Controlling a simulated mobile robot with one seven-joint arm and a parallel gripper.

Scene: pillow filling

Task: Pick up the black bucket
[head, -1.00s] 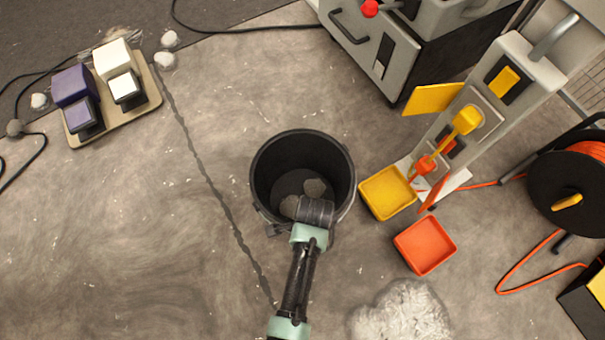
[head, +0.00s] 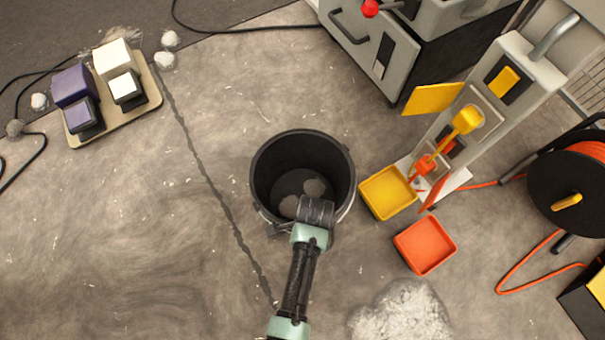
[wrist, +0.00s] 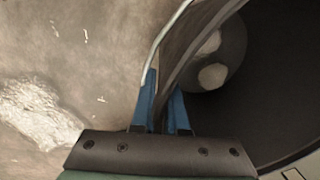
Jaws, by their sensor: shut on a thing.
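The black bucket (head: 268,180) stands upright in the middle of the head view, with a few pale tufts lying at its bottom. My gripper (wrist: 163,100) is at the bucket's near rim. In the wrist view its two blue fingers sit on either side of the bucket wall (wrist: 192,48), shut on it. A thin pale handle wire (wrist: 165,32) runs along the outside of the rim. In the head view my wrist hides the fingertips and part of the near rim.
A yellow tray (head: 387,193) and an orange tray (head: 425,245) lie close right of the bucket. A machine (head: 490,110) and a cable reel (head: 570,195) stand farther right. White fluff (head: 400,312) lies at the bottom. The floor left of the bucket is clear.

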